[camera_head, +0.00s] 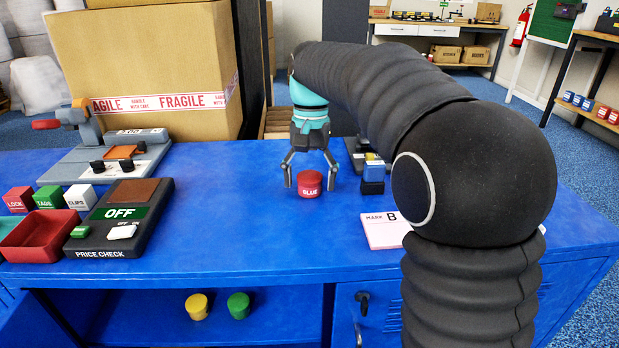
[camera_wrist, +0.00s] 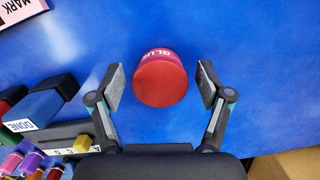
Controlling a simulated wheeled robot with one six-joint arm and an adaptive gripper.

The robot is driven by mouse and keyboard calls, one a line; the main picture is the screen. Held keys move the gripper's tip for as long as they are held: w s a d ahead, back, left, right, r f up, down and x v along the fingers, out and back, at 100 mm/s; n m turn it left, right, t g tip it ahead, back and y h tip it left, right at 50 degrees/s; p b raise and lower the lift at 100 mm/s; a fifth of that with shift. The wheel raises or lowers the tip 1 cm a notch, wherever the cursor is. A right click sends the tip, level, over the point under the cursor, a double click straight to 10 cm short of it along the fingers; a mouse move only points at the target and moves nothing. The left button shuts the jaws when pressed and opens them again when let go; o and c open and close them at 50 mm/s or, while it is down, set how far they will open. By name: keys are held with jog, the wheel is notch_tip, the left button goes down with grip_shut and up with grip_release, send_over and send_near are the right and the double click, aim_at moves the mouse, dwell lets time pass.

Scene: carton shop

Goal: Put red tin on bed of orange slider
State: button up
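The red tin (camera_head: 310,184), labelled GLUE, stands upright on the blue bench top. In the wrist view the tin (camera_wrist: 161,80) lies between my fingers, with a gap on both sides. My gripper (camera_head: 310,178) points down and is open at the tin, touching neither side; its fingers also show in the wrist view (camera_wrist: 160,86). A grey device at the back left carries a small orange plate (camera_head: 122,152), which looks like the orange slider's bed. The plate looks empty.
A price check box (camera_head: 122,215) showing OFF, a red tray (camera_head: 40,237) and small labelled boxes stand at the left. A large carton (camera_head: 150,60) stands behind. Yellow and green tins sit below.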

aim_at(311, 173)
jog(key=shift+r, duration=0.15)
notch_tip(311, 173, up, 12)
jog(key=w+p, duration=0.1)
jog(key=p, duration=0.1)
jog(key=shift+w+d+p, duration=0.2)
jog(key=shift+p, duration=0.15)
